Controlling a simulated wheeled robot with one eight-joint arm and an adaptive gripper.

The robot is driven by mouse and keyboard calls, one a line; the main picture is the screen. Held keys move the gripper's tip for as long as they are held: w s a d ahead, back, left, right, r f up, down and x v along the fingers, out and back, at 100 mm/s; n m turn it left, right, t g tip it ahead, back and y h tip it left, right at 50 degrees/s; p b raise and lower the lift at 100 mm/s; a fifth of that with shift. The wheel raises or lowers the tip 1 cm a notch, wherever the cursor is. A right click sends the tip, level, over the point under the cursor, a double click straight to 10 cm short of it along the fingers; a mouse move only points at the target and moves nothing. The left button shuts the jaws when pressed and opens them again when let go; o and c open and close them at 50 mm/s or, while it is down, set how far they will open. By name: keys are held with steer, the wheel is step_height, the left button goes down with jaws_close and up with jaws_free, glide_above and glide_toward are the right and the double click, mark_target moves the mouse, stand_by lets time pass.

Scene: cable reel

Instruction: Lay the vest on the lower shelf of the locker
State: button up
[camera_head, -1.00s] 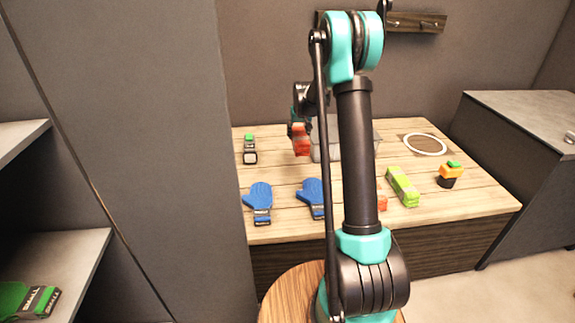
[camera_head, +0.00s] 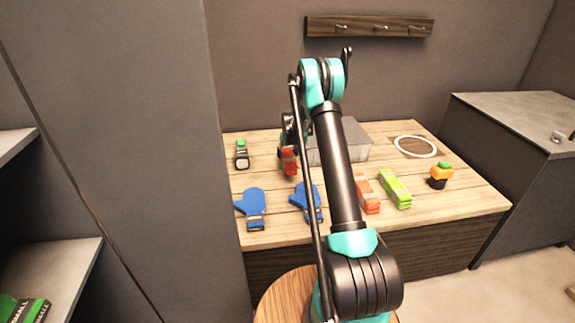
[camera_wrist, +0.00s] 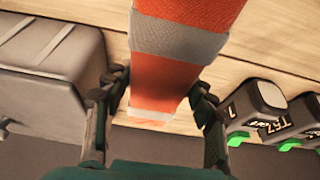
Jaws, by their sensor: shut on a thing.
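A folded orange-red vest with grey bands (camera_wrist: 180,45) fills the top middle of the wrist view. My gripper (camera_wrist: 160,95) is shut on it, with a finger on each side. In the head view the held vest (camera_head: 289,162) shows small beside the grey bin, over the back left of the table; whether it touches the table I cannot tell. A second orange folded vest (camera_head: 367,193) and a lime-green folded one (camera_head: 395,188) lie on the table. The locker's lower shelf (camera_head: 62,262) is at the left edge, with a green labelled item (camera_head: 22,310) on it.
The wooden table (camera_head: 285,228) also holds a grey bin (camera_head: 352,140), two blue mitts (camera_head: 250,205), a small black device with a green top (camera_head: 241,155) and an orange-black item (camera_head: 440,176). A tall grey panel (camera_head: 165,160) stands between locker and table. A grey cabinet (camera_head: 520,130) is at right.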

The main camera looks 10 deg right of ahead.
steer(key=shift+f, duration=2.75)
steer(key=o, duration=0.8)
steer(key=shift+f, duration=0.15)
steer(key=o, duration=0.5)
